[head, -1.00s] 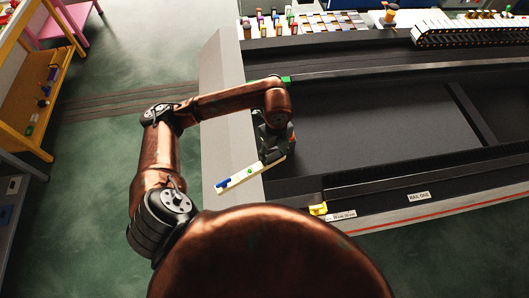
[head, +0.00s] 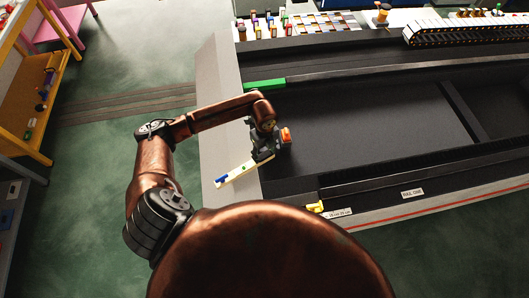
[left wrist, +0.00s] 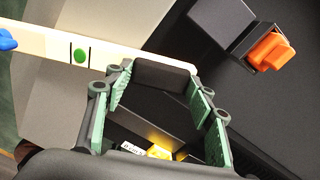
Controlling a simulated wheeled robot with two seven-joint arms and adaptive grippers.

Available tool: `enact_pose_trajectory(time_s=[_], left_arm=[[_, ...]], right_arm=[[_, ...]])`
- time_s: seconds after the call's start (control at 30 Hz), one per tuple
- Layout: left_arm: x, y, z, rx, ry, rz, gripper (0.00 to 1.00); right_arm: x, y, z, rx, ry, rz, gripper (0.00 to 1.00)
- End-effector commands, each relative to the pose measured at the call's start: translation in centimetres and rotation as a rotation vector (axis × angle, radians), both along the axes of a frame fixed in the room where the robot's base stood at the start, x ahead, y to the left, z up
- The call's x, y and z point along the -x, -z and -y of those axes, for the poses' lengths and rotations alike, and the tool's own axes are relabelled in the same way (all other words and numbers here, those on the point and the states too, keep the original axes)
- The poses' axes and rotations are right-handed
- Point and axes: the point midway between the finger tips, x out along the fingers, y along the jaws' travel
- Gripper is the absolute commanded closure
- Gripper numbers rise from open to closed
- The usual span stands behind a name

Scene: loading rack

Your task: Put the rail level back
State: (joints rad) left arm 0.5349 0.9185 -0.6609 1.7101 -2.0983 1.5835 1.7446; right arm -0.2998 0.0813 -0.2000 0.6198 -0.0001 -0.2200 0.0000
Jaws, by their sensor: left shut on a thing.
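The rail level is a long cream bar with a blue end and a green vial. It lies across the pale left end plate in the head view (head: 236,177) and crosses the upper left of the left wrist view (left wrist: 50,45). My left gripper (head: 262,153) is shut on its right end. In the left wrist view the green-padded fingers (left wrist: 160,84) sit on both sides of the bar's dark end part. I cannot tell whether the bar touches the surface below. My right gripper is not in view.
An orange knob on a dark block (left wrist: 270,52) stands close beside the gripper. A green block (head: 264,85) lies on the far rail and a yellow piece (head: 316,207) on the near rail. The dark bed (head: 370,120) is clear to the right.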

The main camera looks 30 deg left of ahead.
Motion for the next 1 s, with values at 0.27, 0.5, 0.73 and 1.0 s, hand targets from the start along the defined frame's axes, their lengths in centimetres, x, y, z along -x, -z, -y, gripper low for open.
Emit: enact_pose_trajectory(time_s=[0.27,0.5,0.73,1.0], left_arm=[[0.0,0.3,0.0,0.0,0.0,0.0,0.46],[0.0,0.2,0.0,0.001,0.0,0.0,0.32],[0.0,0.2,0.0,0.001,0.0,0.0,0.32],[-0.1,-2.9,0.0,0.0,0.002,0.004,0.32]], right_arm=[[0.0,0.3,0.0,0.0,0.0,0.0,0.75],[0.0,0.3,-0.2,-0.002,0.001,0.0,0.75],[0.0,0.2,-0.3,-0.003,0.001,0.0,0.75],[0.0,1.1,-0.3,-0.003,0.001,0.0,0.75]])
